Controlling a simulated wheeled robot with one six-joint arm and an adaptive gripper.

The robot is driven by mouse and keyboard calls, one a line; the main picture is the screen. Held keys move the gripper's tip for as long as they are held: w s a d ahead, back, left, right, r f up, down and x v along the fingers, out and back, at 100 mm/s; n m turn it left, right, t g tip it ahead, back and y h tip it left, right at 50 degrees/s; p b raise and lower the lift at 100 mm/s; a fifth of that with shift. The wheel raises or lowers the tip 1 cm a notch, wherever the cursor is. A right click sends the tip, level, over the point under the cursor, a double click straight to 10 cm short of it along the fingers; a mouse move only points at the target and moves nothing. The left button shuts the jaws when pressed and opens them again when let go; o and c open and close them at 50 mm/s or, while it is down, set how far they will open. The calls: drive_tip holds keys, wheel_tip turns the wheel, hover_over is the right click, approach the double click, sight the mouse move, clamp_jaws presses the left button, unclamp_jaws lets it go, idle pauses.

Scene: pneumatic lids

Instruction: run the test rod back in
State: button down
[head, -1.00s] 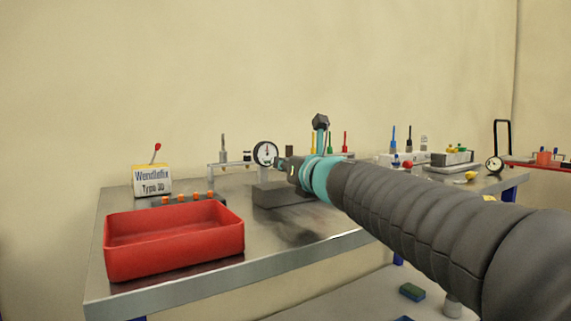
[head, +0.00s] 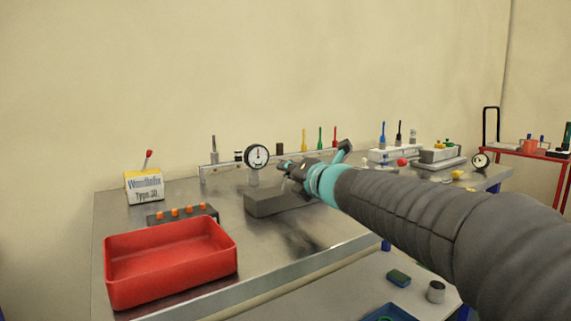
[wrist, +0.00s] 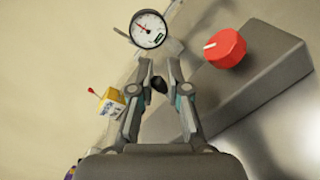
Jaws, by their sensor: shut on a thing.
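My gripper (head: 284,168) is over the top of a grey block (head: 272,203) on the steel bench. In the wrist view my gripper (wrist: 158,84) has its fingers shut on a small dark piece (wrist: 158,85), mostly hidden between the tips. A round white dial gauge (head: 257,156) stands just behind the block; it also shows in the wrist view (wrist: 148,29), beyond the fingertips. A red knob with a white mark (wrist: 225,48) sits on a grey face to the right of the fingers. I cannot make out the test rod for certain.
A red tray (head: 170,283) stands at the bench's front left, with a strip of orange buttons (head: 182,214) behind it. A yellow and white box (head: 144,186) is at the back left. A rail with coloured upright handles (head: 320,140) runs behind. Bare bench lies before the block.

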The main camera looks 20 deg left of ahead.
drive_tip(key=shift+w+f+m, duration=0.1)
drive_tip(key=shift+f+m, duration=0.05)
drive_tip(key=shift+m, duration=0.35)
drive_tip(key=shift+d, duration=0.1)
drive_tip(key=c, duration=1.1)
unclamp_jaws()
drive_tip(key=shift+c, duration=0.2)
drive_tip(key=shift+d, duration=0.1)
drive_tip(key=v, duration=1.1)
drive_tip(key=shift+s+d, duration=0.2)
drive_tip(key=shift+d, duration=0.1)
